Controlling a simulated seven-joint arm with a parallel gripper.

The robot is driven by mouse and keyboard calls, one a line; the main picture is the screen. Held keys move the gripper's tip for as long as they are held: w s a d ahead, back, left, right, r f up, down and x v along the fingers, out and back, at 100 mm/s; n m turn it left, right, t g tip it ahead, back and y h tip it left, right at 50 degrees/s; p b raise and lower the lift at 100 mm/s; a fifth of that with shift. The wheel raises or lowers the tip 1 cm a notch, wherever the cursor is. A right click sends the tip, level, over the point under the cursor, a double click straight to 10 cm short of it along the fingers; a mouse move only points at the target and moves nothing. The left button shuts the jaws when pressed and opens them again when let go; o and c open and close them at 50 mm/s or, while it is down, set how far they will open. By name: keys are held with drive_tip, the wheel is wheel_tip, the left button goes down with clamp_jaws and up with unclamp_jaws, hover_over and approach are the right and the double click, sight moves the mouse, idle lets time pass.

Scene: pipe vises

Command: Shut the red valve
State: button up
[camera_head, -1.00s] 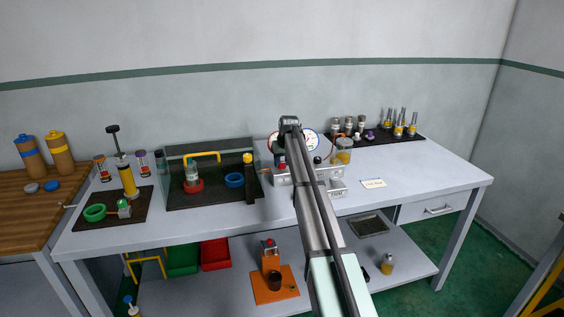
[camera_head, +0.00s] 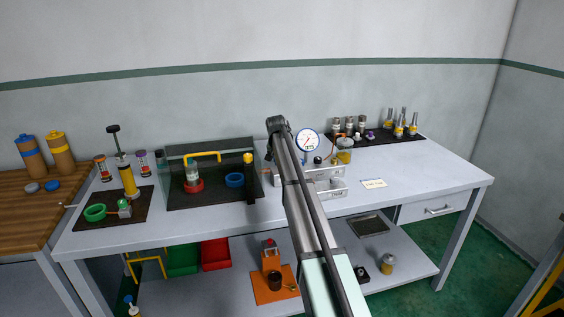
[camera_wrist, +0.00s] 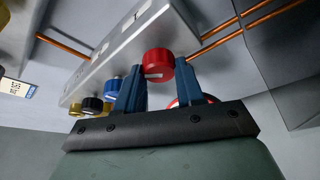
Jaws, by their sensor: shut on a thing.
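In the wrist view the red valve (camera_wrist: 157,64) is a round red knob with a pale mark on its face, on the side of a light grey metal panel (camera_wrist: 125,48). My gripper (camera_wrist: 158,75) has its two blue fingers on either side of the knob and is shut on it. In the head view my arm covers the red valve and the gripper; part of the panel (camera_head: 327,173) shows to the right of the arm.
Blue (camera_wrist: 113,83), black (camera_wrist: 93,104) and yellow (camera_wrist: 76,109) knobs sit along the same panel. Copper pipes (camera_wrist: 222,34) run from it. A blue-rimmed gauge (camera_head: 307,141) stands behind the panel. Bench space right of a small label card (camera_head: 373,183) is clear.

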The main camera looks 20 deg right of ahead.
idle(0.5)
drive_tip(key=o, duration=1)
drive_tip(key=shift+o, duration=0.2)
drive_tip(key=shift+r, duration=0.1)
drive_tip(key=v, duration=1.3)
drive_tip(key=shift+a+r, duration=0.2)
drive_tip(key=shift+r, duration=0.05)
drive_tip(key=shift+s, duration=0.15)
